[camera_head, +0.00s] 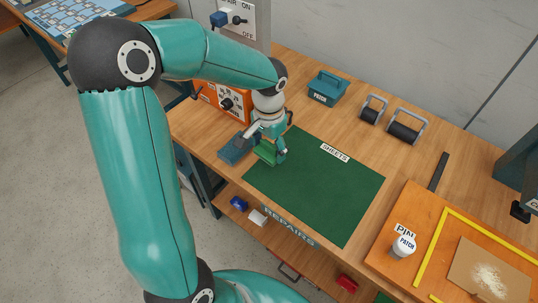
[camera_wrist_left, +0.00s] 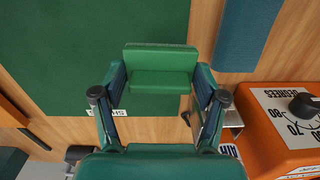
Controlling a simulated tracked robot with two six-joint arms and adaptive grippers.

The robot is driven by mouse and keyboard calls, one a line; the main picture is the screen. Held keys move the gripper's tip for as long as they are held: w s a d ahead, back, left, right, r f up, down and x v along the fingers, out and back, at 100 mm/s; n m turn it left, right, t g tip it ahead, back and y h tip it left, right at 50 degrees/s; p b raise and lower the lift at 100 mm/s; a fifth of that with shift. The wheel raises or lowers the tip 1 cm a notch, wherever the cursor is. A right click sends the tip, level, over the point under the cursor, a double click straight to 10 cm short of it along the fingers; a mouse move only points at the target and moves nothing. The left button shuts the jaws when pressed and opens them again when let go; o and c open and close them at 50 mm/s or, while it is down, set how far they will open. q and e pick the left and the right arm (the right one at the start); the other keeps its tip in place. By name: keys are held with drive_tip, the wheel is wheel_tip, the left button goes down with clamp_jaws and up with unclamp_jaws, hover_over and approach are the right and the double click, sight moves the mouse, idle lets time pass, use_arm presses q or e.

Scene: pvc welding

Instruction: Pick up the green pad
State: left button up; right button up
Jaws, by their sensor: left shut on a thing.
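The green pad (camera_wrist_left: 161,68) is a small bright-green block with a raised ledge along one side. In the left wrist view it sits between the two fingers of my left gripper (camera_wrist_left: 160,92), which is shut on it. In the head view the green pad (camera_head: 266,153) shows under my left gripper (camera_head: 268,147), at the left corner of the dark green SHEETS mat (camera_head: 320,190). I cannot tell whether the pad touches the bench or is held just above it. My right gripper is not in view.
A blue-grey block (camera_head: 236,150) lies close to the left of the pad. The orange heater box with a dial (camera_head: 232,100) stands just behind. A teal PATCH box (camera_head: 322,89) and two rollers (camera_head: 403,128) are farther back. The mat's middle is clear.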

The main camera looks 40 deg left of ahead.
sight(270, 144)
use_arm(q)
wheel_tip(270, 144, up, 14)
drive_tip(key=shift+r, duration=0.2)
drive_tip(key=o, duration=0.4)
drive_tip(key=c, duration=0.5)
drive_tip(key=shift+o, duration=0.2)
drive_tip(key=shift+d+f, duration=0.1)
